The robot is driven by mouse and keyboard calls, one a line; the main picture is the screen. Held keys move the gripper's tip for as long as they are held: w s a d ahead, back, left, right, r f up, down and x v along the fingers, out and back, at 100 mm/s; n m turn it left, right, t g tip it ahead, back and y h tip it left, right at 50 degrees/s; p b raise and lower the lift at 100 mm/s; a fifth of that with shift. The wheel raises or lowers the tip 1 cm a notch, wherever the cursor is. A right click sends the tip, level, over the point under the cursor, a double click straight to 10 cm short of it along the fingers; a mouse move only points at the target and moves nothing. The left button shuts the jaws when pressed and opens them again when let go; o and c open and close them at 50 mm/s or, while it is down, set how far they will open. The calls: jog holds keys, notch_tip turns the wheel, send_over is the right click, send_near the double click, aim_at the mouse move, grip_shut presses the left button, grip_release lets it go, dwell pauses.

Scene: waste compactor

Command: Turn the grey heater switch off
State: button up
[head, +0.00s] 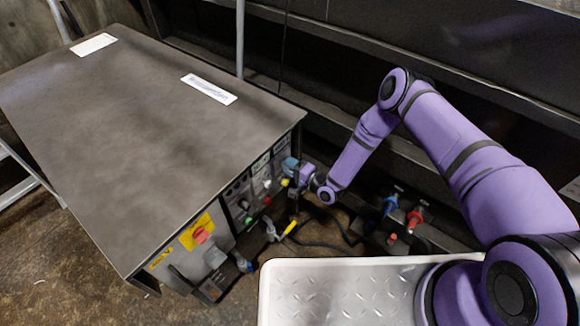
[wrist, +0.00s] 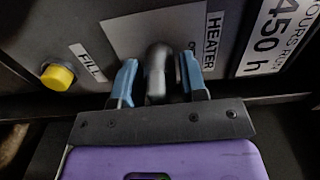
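The grey heater switch (wrist: 156,70) shows in the wrist view as a rounded handle on a grey plate (wrist: 125,38), with a HEATER label (wrist: 213,42) on its right. My gripper (wrist: 160,82) has its two blue fingers on either side of the handle. Dark gaps show between the handle and the fingers, so the gripper looks open around it, not clamped. In the head view my gripper (head: 291,166) is at the right end of the cabinet's control panel and hides the switch there.
A yellow FILL button (wrist: 57,76) sits left of the switch. The cabinet's grey top (head: 150,110) overhangs the panel. A red rotary switch (head: 201,236) is on the panel's near end. Blue and red valves (head: 414,217) stand right of my gripper, and cables lie below.

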jog(key=c, duration=0.6)
jog(key=n, duration=0.4)
jog(key=shift+n, duration=0.4)
jog(key=n, duration=0.4)
jog(key=shift+n, duration=0.3)
jog(key=n, duration=0.4)
jog(key=shift+n, duration=0.3)
jog(key=shift+f+n, duration=0.1)
jog(key=shift+n, duration=1.9)
